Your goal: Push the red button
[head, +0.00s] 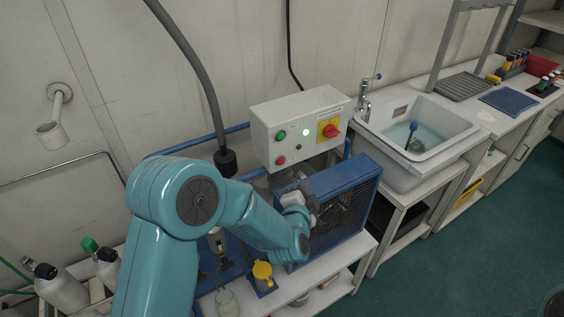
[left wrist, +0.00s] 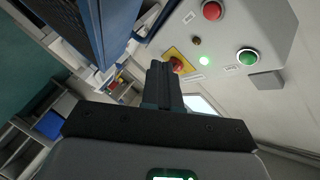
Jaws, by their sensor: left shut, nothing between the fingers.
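The control box (head: 300,128) is light grey and fixed at the wall. A round red button (head: 281,160) sits at its lower left, under a green one (head: 281,135). A red knob (head: 330,131) on a yellow plate is at the right of the box. In the left wrist view the red button (left wrist: 212,10) is at the top, and the red knob (left wrist: 177,64) is just beyond the fingertips. My left gripper (left wrist: 160,68) is shut and empty; in the head view it (head: 308,190) is below the box, partly hidden by my wrist. My right gripper is in neither view.
A blue-framed machine (head: 330,205) stands under the box, close to my left gripper. A grey hose (head: 195,70) hangs left of the box. A sink (head: 425,125) is to the right. Bottles (head: 60,285) stand at the lower left.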

